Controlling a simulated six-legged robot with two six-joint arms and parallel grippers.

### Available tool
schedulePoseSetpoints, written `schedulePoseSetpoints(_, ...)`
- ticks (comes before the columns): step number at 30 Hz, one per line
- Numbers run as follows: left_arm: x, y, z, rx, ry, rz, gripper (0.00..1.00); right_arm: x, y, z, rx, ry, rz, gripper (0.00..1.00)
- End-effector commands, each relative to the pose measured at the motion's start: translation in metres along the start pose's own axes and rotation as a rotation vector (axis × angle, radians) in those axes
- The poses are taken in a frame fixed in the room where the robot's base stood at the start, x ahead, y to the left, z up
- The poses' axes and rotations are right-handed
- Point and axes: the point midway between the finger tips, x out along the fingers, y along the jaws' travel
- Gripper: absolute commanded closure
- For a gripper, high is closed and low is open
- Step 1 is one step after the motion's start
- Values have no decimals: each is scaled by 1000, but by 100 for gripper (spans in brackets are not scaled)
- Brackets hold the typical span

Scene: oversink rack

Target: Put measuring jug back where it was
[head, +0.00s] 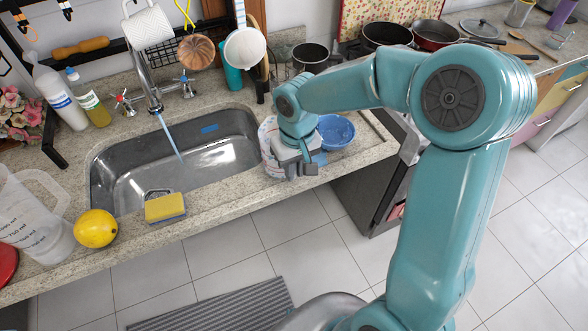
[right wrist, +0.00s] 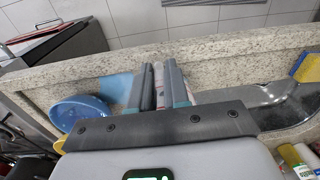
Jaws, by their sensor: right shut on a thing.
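A clear measuring jug (head: 35,225) with volume marks stands on the counter at the left edge of the head view, partly cut off. Its handle points to the back right. No gripper is near it. My right gripper (head: 300,168) is low over the counter right of the sink, far from the jug. It is shut on a whitish, pink-marked package (head: 269,148), partly hidden by the gripper. In the right wrist view, the two fingers (right wrist: 162,85) stand close together with a narrow pale strip between them. My left gripper is not in view.
A blue bowl (head: 335,132) sits right beside my right gripper. The steel sink (head: 215,150) has water running from the tap. A yellow sponge (head: 165,208) and a lemon (head: 96,228) lie at the counter's front edge. Pans (head: 386,36) stand at the back right.

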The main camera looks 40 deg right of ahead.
Motion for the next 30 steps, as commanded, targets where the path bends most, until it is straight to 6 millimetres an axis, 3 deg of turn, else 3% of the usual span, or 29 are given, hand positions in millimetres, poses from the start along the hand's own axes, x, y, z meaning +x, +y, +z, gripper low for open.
schedulePoseSetpoints(3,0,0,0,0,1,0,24,12,0,0,-1,-1,-1,100)
schedulePoseSetpoints(10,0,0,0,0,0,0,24,13,0,0,0,1,-1,100)
schedulePoseSetpoints(11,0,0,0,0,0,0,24,13,0,0,0,0,-1,78)
schedulePoseSetpoints(12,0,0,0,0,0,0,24,13,0,0,-1,0,-1,65)
schedulePoseSetpoints(13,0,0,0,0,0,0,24,13,0,0,-1,0,-1,59)
schedulePoseSetpoints(23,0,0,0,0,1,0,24,10,0,-1,0,2,-1,59)
schedulePoseSetpoints(30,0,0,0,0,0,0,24,-34,0,-2,0,7,-1,59)
